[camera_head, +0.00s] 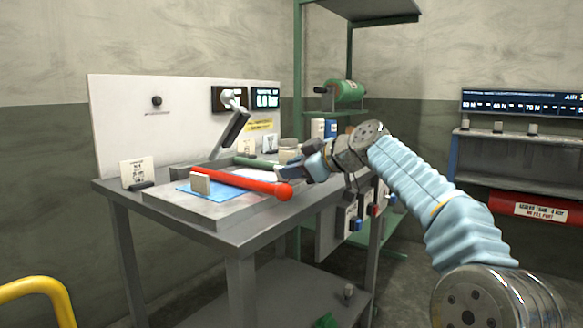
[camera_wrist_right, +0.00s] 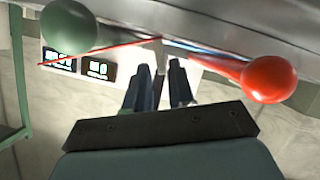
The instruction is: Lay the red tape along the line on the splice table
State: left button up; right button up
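The splice table (camera_head: 265,222) is a grey metal bench at centre left in the head view, with a raised metal plate (camera_head: 165,205) and a blue patch on it. A red rod with a round end (camera_head: 284,191) lies across the plate; its red ball (camera_wrist_right: 268,78) also shows in the wrist view. A thin red strip (camera_wrist_right: 100,51) shows in the wrist view; I cannot tell if it is the tape. My right gripper (camera_head: 285,172) is by the rod's round end; its fingers (camera_wrist_right: 163,85) look apart, with nothing clearly held. The line cannot be made out. My left gripper is out of view.
A small pale block (camera_head: 200,183) stands on the plate. A black-handled lever (camera_head: 236,128) rises behind it. A green rod (camera_head: 255,162) lies farther back, a card (camera_head: 137,171) stands at left. A green shelf (camera_head: 298,60) is behind; a yellow rail (camera_head: 35,287) is lower left.

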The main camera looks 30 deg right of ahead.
jog(key=x, duration=0.3)
jog(key=shift+w+a+f, duration=0.1)
jog(key=shift+w+f, duration=0.15)
grip_shut()
jog(key=shift+r, duration=0.1)
jog(key=shift+r+p, duration=0.45)
jog(key=shift+r, duration=0.1)
jog(key=r, duration=0.3)
jog(key=shift+s+p, duration=0.35)
jog(key=shift+p, duration=0.05)
jog(key=s+r, duration=0.8)
jog(key=s, duration=0.5)
jog(key=shift+s+r+p, duration=0.2)
jog(key=shift+r+p, duration=0.1)
jog(key=shift+r, duration=0.1)
